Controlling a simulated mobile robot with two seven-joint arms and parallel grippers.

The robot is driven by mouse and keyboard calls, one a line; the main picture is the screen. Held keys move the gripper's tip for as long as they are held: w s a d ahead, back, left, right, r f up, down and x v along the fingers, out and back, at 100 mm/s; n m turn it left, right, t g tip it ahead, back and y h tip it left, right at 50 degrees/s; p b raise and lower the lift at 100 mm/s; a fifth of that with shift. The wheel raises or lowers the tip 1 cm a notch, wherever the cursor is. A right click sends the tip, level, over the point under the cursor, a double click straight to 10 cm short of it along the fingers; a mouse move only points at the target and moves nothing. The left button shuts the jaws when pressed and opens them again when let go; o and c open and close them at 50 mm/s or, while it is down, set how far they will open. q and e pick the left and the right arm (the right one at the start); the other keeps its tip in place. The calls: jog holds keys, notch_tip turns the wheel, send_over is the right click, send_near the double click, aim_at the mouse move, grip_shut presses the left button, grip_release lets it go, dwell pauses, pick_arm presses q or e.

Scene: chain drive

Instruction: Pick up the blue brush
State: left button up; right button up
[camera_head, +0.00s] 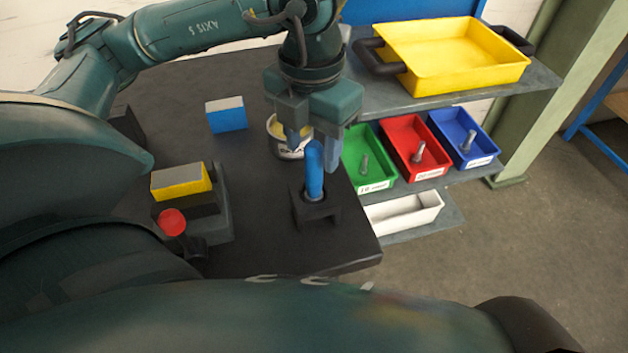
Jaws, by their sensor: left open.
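The blue brush (315,170) stands upright in a black holder (318,214) near the right end of the dark table. Its blue handle points up and its lower part is hidden in the holder. My left gripper (318,150) comes down from above with its fingers pointing down and parted, close behind the top of the brush handle. It appears empty. I cannot tell whether a finger touches the handle. My right gripper does not show.
A white tin with yellow contents (275,145) stands behind the brush, close to the gripper. A blue block (227,116) and a yellow block (181,182) are to the left, with a red button (172,222). Green (347,181), red (388,133) and blue (440,121) bins stand on shelves at right.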

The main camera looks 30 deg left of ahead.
aim_at(315, 167)
pick_arm(q)
jog(key=f, duration=0.5)
jog(key=shift+w+d+f, duration=0.1)
jog(key=shift+w, duration=0.1)
jog(key=c, duration=1.1)
